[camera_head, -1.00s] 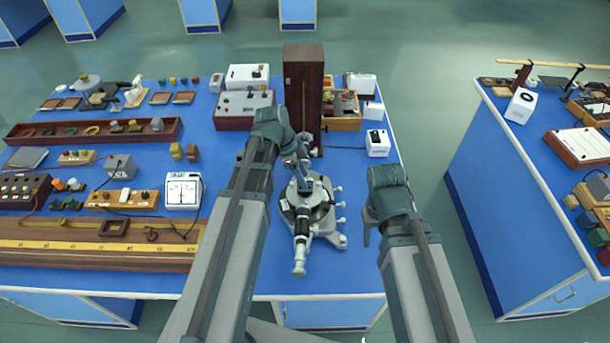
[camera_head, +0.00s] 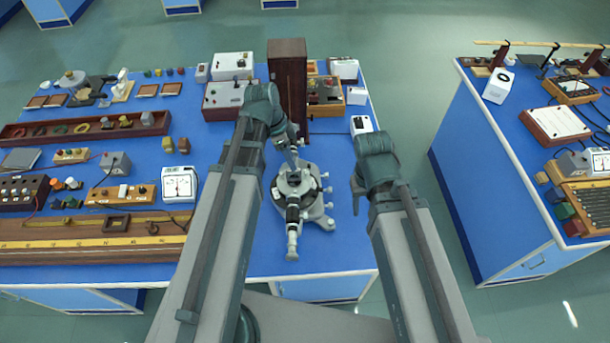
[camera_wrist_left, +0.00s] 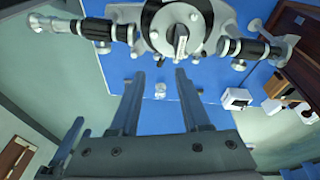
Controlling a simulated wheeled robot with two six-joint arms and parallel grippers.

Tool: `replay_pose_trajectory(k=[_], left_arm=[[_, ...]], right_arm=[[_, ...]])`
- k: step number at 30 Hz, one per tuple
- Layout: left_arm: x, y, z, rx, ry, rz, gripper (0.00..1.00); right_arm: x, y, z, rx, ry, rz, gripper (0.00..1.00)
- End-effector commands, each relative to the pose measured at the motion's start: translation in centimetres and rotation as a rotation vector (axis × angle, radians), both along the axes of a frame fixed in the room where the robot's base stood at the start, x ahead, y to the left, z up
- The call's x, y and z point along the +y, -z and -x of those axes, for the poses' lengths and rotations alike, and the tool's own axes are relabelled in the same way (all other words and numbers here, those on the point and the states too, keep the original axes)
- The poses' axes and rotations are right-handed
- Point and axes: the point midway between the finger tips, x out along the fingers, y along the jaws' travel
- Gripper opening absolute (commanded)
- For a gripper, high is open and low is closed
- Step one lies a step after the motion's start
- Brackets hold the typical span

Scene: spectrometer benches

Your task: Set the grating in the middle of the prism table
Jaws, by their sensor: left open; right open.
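The spectrometer (camera_head: 318,214) stands near the front edge of the blue bench, with its round prism table (camera_head: 284,185) at its middle. In the left wrist view the prism table (camera_wrist_left: 153,40) is at the top, between two telescope-like tubes. A small upright light piece, apparently the grating (camera_wrist_left: 181,42), stands on its dark disc near the middle; exact centring is hard to tell. My left gripper (camera_wrist_left: 160,75) is open and empty beside the table, its fingers apart from the piece. In the head view my left gripper (camera_head: 293,155) is just behind the prism table. My right gripper (camera_head: 356,198) is open, right of the spectrometer.
A tall dark wooden box (camera_head: 287,90) stands close behind my left gripper. A white meter (camera_head: 180,184) and a long wooden scale board (camera_head: 90,238) lie to the left. A white box (camera_head: 361,125) is behind my right gripper. A floor gap separates the right bench (camera_head: 480,180).

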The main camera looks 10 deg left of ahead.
Motion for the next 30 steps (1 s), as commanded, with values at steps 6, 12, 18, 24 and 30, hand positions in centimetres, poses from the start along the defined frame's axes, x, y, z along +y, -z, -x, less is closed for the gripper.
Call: replay_pose_trajectory(k=[6, 12, 18, 24, 30], left_arm=[[-6.6, 0.6, 6.0, 0.127, -0.347, -0.163, 0.47], [-9.6, 0.6, 9.7, 0.135, -0.640, -0.283, 0.47], [-10.6, 0.5, 11.2, 0.117, -0.784, -0.328, 0.47], [-10.7, 0.5, 11.3, 0.115, -0.807, -0.333, 0.47], [-10.7, 0.5, 11.3, 0.115, -0.805, -0.332, 0.47]], right_arm=[[0.0, 0.0, 0.0, 0.000, 0.000, 0.000, 0.50], [0.0, 0.0, 0.0, 0.000, 0.000, 0.000, 0.50], [0.0, 0.0, 0.0, 0.000, 0.000, 0.000, 0.50], [0.0, 0.0, 0.0, 0.000, 0.000, 0.000, 0.50], [0.0, 0.0, 0.0, 0.000, 0.000, 0.000, 0.50]])
